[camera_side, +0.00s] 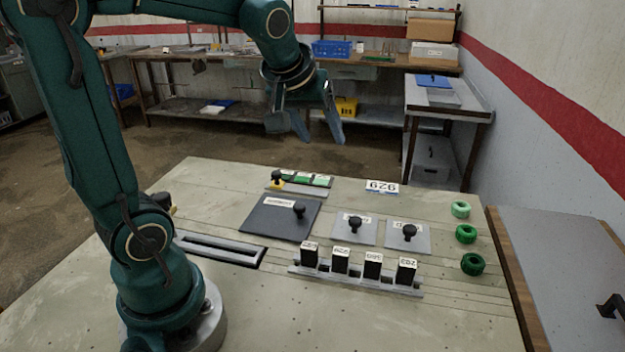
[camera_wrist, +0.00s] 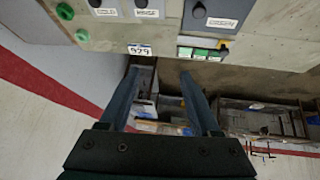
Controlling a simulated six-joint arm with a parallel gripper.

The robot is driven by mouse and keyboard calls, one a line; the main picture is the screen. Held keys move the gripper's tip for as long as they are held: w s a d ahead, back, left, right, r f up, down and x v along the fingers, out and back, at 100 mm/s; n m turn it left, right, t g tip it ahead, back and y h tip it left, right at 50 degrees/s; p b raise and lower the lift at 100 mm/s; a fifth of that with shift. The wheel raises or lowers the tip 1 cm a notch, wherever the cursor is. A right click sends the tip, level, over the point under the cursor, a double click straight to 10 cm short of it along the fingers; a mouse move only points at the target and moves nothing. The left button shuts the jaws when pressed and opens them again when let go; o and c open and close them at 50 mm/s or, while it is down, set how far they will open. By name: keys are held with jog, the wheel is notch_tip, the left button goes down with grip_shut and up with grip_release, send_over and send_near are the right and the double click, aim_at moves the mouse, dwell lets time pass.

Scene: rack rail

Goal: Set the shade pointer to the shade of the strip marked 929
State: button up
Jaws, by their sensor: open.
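A card marked 929 (camera_side: 382,187) lies at the table's far edge; it also shows in the wrist view (camera_wrist: 139,49). To its left in the side view is a low rail with a row of green patches (camera_side: 308,180), also seen in the wrist view (camera_wrist: 201,54). A black knob on a yellow base, seemingly the shade pointer (camera_side: 277,179), stands at the rail's left end in the side view. My gripper (camera_side: 322,138) is open and empty, high above and beyond the far edge. Its fingers also show in the wrist view (camera_wrist: 160,73).
A dark plate with a knob (camera_side: 275,222) and two grey plates with knobs (camera_side: 353,232) (camera_side: 410,238) lie nearer. A rack holds several black labelled blocks (camera_side: 373,264). Three green rings (camera_side: 466,234) stand at right. A slotted dark bar (camera_side: 220,249) lies at left.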

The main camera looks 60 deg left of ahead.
jog(key=w+a+f+n+g+y, duration=0.1)
jog(key=a+f+n, duration=0.15)
jog(key=a, duration=0.25)
jog(key=w+a+f+n+g, duration=0.1)
jog(key=w+a+f, duration=0.15)
jog(key=a, duration=0.35)
jog(key=n+g, duration=0.2)
send_over(277, 173)
jog(key=s+d, duration=0.1)
jog(key=d, duration=0.1)
notch_tip(277, 173, down, 8)
jog(key=r, duration=0.1)
jog(key=shift+x, duration=2.6)
jog(key=shift+s+d, duration=0.1)
jog(key=shift+d, duration=0.05)
grip_shut()
